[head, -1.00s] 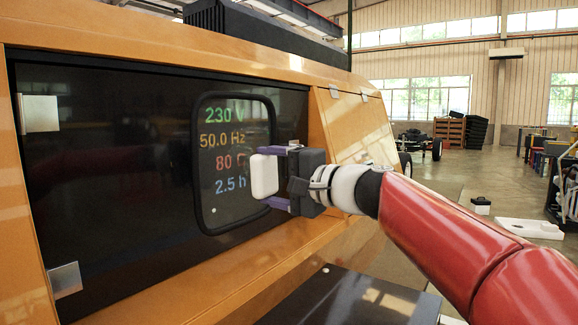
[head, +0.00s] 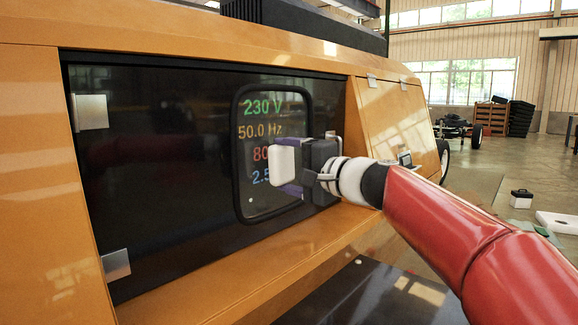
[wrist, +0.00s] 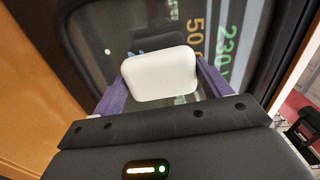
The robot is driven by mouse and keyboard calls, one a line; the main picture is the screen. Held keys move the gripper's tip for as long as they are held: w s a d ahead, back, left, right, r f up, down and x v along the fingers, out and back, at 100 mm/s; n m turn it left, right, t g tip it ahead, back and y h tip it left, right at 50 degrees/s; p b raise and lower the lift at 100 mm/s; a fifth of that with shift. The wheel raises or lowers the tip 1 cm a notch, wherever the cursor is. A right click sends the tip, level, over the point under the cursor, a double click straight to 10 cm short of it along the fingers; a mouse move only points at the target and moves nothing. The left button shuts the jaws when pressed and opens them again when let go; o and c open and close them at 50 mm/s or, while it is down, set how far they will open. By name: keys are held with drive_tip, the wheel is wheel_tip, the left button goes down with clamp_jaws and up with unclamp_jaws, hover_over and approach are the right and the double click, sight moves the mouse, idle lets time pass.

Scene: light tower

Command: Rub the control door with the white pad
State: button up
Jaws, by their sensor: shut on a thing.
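The control door (head: 150,180) is a dark glossy panel set in the orange housing, with metal hinges on its left side. A black-framed window (head: 258,107) in it shows coloured readings, partly hidden by my gripper. My gripper (head: 290,163) is shut on the white pad (head: 284,163), a rounded white block. In the wrist view the pad (wrist: 160,75) sits between the purple fingers, in front of the window. Whether the pad touches the glass I cannot tell.
The orange housing (head: 220,270) frames the door with a ledge below. A dark flat surface (head: 375,295) lies under my arm. The hall floor at right holds a white tray (head: 560,222) and a small black box (head: 521,198).

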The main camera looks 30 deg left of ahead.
drive_tip(key=shift+x, duration=1)
idle(0.3)
drive_tip(key=shift+p, duration=0.3)
drive_tip(key=w, duration=0.2)
drive_tip(key=w+d, duration=0.1)
drive_tip(key=shift+w+p, duration=0.3)
drive_tip(key=shift+w, duration=0.1)
drive_tip(key=shift+s+a+b, duration=0.25)
drive_tip(key=shift+s+b, duration=0.25)
drive_tip(key=shift+s, duration=0.3)
drive_tip(key=shift+s+a+b, duration=0.3)
drive_tip(key=shift+s+b, duration=0.15)
drive_tip(key=shift+s, duration=0.35)
drive_tip(key=shift+s+a, duration=0.15)
drive_tip(key=shift+s, duration=0.2)
